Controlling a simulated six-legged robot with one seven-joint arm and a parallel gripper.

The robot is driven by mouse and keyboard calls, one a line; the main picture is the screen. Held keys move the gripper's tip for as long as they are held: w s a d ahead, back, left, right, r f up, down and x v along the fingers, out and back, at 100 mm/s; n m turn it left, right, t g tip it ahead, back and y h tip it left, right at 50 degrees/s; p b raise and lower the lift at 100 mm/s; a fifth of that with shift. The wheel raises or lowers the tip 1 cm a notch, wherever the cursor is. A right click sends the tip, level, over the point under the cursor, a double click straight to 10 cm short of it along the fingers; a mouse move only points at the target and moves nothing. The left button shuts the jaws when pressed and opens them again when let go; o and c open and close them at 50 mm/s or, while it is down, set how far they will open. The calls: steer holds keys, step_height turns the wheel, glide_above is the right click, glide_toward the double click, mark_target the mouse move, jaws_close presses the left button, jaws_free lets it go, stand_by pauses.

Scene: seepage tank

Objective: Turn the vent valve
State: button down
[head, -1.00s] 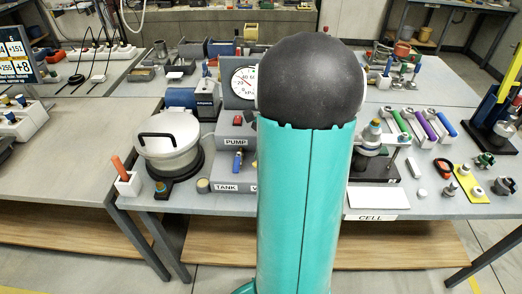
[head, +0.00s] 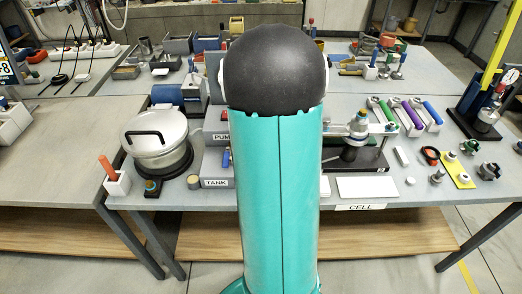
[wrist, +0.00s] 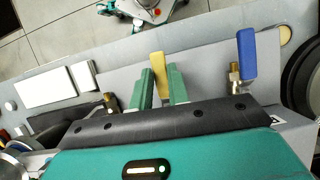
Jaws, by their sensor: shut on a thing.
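In the wrist view, the yellow handle (wrist: 158,66) of a valve stands between the two green fingers of my gripper (wrist: 162,84). The fingers are shut on it, one on each side. I take it for the vent valve; its lower body is hidden behind my gripper's dark edge. A second valve with a blue handle (wrist: 246,55) and brass body stands to the right, apart from the fingers. In the head view, this blue handle (head: 226,158) shows beside my arm, above the TANK label (head: 216,183). My arm hides my gripper and the yellow handle there.
A lidded metal pot (head: 155,138) stands left of the valve panel. An orange-handled tool in a white holder (head: 118,185) is at the bench's front left. Right of my arm are a white plate (head: 367,187), the CELL label (head: 360,207), and several coloured-handled tools (head: 405,113).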

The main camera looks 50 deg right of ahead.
steer(key=shift+s+d+n, duration=0.1)
steer(key=shift+d+n, duration=0.05)
steer(key=shift+n, duration=0.25)
steer(key=c, duration=1.3)
jaws_free()
steer(key=shift+c, duration=0.2)
steer(key=shift+r, duration=0.1)
steer(key=v, duration=1.3)
steer(key=shift+r, duration=0.35)
